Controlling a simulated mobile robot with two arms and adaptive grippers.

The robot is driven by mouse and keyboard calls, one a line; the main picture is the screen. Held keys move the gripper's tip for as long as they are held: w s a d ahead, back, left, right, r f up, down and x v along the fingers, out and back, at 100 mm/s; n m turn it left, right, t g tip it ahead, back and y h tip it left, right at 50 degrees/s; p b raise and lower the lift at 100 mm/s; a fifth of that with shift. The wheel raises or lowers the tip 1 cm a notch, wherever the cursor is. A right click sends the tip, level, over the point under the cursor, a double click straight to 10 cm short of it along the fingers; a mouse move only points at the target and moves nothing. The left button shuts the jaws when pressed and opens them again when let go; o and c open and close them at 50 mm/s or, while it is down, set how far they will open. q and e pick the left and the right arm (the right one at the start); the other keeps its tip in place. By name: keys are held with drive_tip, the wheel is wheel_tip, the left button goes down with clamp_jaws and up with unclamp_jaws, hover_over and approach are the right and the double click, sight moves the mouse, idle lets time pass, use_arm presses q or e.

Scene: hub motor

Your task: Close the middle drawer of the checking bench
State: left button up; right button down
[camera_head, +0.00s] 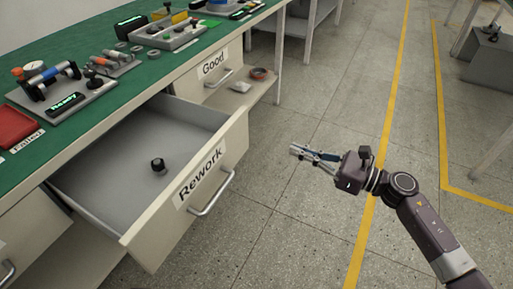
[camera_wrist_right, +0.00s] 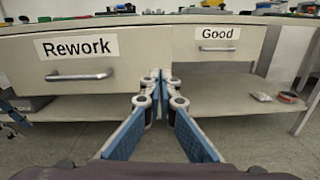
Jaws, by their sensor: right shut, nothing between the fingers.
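The middle drawer, labelled "Rework" (camera_head: 201,172), stands pulled far out of the green-topped checking bench (camera_head: 146,76) in the head view. A small dark knob-like part (camera_head: 158,165) stands inside it. Its bar handle (camera_head: 212,194) is on the cream front. My right gripper (camera_head: 296,150) is to the right of the drawer front, apart from it, with its fingers shut and empty. In the right wrist view the Rework front (camera_wrist_right: 85,62) is ahead and to the left of the fingertips (camera_wrist_right: 160,75).
The "Good" drawer (camera_head: 208,75) beyond is shut. A lower shelf (camera_head: 245,95) holds an orange-and-grey ring (camera_head: 259,73) and a small pale packet (camera_head: 240,87). Tools, gauges and a red tray (camera_head: 14,124) sit on the bench top. The speckled floor right of the drawer is clear.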

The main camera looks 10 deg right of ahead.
drive_tip(key=n, duration=0.1)
approach(241, 132)
drive_tip(key=shift+g, duration=0.3)
drive_tip(key=x, duration=0.5)
drive_tip(key=shift+w+a+r+p, duration=0.1)
drive_tip(key=shift+w+r+p, duration=0.2)
drive_tip(key=shift+w, duration=0.1)
drive_tip(key=shift+w+a+f, duration=0.1)
drive_tip(key=shift+w+a, duration=0.35)
drive_tip(key=shift+a, duration=0.15)
use_arm(q)
drive_tip(key=shift+w+d+f, duration=0.1)
drive_tip(key=shift+w+f, duration=0.05)
drive_tip(key=shift+f, duration=0.45)
